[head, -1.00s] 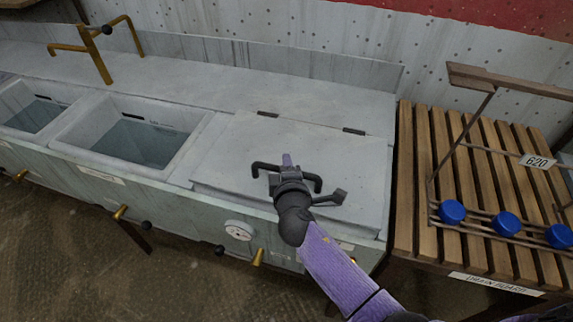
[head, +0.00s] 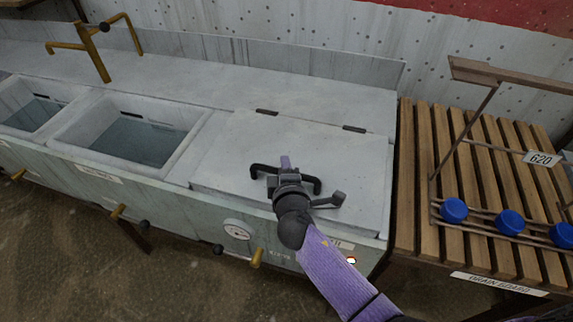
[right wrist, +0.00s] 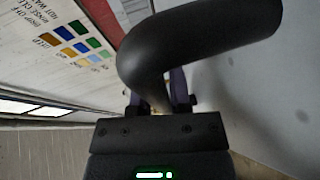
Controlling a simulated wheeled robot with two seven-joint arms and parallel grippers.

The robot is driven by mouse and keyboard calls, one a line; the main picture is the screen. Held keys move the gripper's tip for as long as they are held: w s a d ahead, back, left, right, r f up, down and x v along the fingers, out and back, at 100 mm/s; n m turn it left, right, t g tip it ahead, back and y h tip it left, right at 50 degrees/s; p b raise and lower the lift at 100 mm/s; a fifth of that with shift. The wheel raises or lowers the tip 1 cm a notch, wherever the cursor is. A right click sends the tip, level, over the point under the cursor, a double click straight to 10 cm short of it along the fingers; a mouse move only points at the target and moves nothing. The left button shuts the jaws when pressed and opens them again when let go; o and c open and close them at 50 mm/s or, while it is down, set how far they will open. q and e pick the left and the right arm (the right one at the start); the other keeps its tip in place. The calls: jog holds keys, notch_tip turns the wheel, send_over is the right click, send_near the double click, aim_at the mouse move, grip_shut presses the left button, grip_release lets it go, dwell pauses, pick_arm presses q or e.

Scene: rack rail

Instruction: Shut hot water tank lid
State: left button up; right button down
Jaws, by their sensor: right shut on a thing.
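The hot water tank lid (head: 240,150) is a grey hinged panel at the right end of the sink unit in the head view. It lies down flat over the tank, with two dark hinges along its back edge. A black bar handle (head: 262,170) stands on it. My right gripper (head: 285,165) is shut on this handle, and its fingers hide the handle's middle. In the right wrist view the dark curved handle (right wrist: 205,40) passes close in front of the gripper (right wrist: 162,100). I cannot tell whether a thin gap remains under the lid. My left gripper is not in view.
Two open sink basins with water (head: 130,140) lie left of the lid, with a brass tap (head: 95,55) behind. A slatted wooden drain board (head: 410,190) with a rack and blue round knobs (head: 454,211) stands on the right. A gauge (head: 239,229) is on the front panel.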

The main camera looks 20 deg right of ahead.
jog(key=shift+d+f, duration=0.15)
jog(key=shift+f, duration=0.25)
jog(key=c, duration=1)
grip_release()
jog(key=shift+o, duration=0.8)
jog(key=shift+d+f, duration=0.15)
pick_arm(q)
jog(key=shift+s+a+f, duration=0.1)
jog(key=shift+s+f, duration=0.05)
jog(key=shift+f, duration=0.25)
pick_arm(e)
jog(key=p+v, duration=0.1)
jog(key=v, duration=0.5)
jog(key=p+v, duration=0.1)
jog(key=v, duration=0.2)
jog(key=shift+w+r+p, duration=0.1)
jog(key=shift+r+p, duration=0.2)
jog(key=shift+r, duration=0.1)
jog(key=shift+s+a+r, duration=0.15)
jog(key=shift+s+a, duration=0.05)
jog(key=shift+s, duration=0.3)
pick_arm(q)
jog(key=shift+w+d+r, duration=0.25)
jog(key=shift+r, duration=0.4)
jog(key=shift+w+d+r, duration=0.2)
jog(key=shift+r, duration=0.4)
